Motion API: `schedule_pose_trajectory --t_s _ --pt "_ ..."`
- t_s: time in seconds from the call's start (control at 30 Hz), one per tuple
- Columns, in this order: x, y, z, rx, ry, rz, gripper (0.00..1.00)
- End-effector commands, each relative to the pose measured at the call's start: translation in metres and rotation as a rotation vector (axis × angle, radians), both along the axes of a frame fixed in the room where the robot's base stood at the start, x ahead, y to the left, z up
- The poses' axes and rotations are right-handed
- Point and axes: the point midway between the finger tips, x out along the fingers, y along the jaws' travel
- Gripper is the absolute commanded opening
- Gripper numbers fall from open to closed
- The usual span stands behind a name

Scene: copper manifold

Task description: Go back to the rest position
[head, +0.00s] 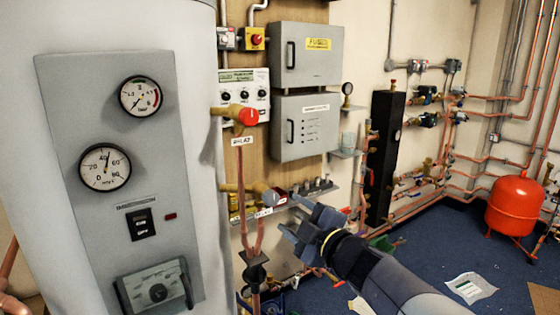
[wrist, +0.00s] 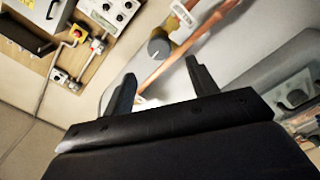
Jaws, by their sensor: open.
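My gripper (head: 286,213) is in the lower middle of the head view, at the end of my arm, which reaches in from the lower right. Its jaws are open and nothing shows between them. In the wrist view the two dark fingers (wrist: 161,84) stand apart. Just beyond them is a round grey knob (wrist: 158,48) beside copper pipes (wrist: 190,45). In the head view, a brass valve (head: 230,188) on the copper pipes sits close to the left of the gripper. A red-knobbed valve (head: 248,117) with a white tag is above it.
A white cylinder (head: 205,60) with a grey gauge panel (head: 75,165) stands at left. Grey wall boxes (head: 306,55) hang behind the gripper. A black column (head: 385,155) and red tank (head: 515,203) stand to the right. Blue floor (head: 425,250) lies open, with a paper (head: 470,288) on it.

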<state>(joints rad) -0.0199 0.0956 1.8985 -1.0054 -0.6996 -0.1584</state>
Motion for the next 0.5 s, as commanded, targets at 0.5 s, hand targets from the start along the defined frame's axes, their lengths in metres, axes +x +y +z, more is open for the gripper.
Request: schedule_pose_trajectory --t_s 0.5 --pt "0.059 0.040 -0.001 0.001 0.002 0.002 0.56"
